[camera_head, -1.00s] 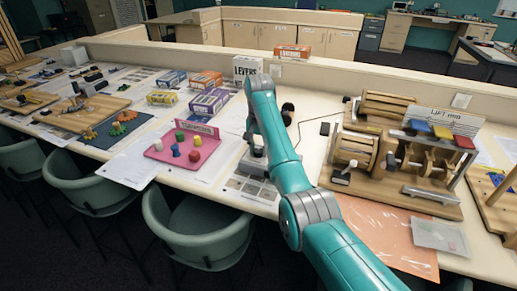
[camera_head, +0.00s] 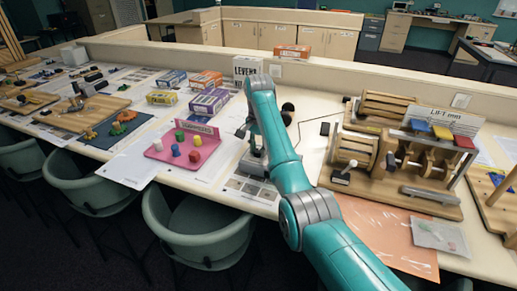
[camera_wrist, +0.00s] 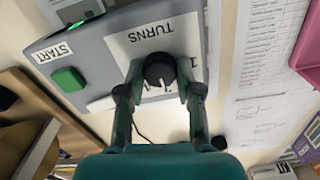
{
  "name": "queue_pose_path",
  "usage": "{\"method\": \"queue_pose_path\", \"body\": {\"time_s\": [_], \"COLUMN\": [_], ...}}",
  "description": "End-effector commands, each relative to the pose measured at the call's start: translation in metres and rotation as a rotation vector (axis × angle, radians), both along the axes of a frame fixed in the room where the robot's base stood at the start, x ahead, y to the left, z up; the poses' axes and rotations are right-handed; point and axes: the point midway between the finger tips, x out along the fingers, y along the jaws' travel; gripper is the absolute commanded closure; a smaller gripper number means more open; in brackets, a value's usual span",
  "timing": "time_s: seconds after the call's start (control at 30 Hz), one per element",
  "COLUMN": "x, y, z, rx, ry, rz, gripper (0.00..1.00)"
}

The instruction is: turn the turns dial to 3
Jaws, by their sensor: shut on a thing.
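In the wrist view, the black turns dial (camera_wrist: 158,69) sits on a white label marked TURNS on a grey box (camera_wrist: 95,48). My gripper (camera_wrist: 159,88) has one finger on each side of the dial and is shut on it. A "1" shows on the label right of the dial; the other numbers are hidden or unclear. A white mark shows near the dial's lower edge, but I cannot tell which number it points to. A green START button (camera_wrist: 69,79) is left of the dial. In the head view, my arm hides much of the grey box (camera_head: 252,165).
In the head view, a pink tray (camera_head: 160,154) with small coloured pieces lies left of the box. A wooden lift machine (camera_head: 400,155) stands to the right. Small cartons (camera_head: 209,102) stand behind. Printed sheets lie around the box.

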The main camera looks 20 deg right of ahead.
Motion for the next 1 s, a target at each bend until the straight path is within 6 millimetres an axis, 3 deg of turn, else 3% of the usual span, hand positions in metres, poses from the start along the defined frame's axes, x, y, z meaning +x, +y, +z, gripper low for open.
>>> {"method": "queue_pose_path", "body": {"time_s": [0.07, 0.1, 0.17, 0.67, 1.0], "x": [-0.0001, -0.0001, -0.0001, 0.0000, 0.0000], "y": [0.0001, 0.0001, 0.0001, 0.0001, 0.0000], "z": [-0.0004, -0.0004, -0.0004, 0.0000, 0.0000], "rx": [0.001, 0.001, 0.001, 0.000, 0.000], "ry": [0.001, 0.001, 0.001, 0.000, 0.000], "rz": [0.001, 0.001, 0.001, 0.015, 0.267], "gripper": [1.00, 0.55, 0.40, 0.40, 0.40]}}
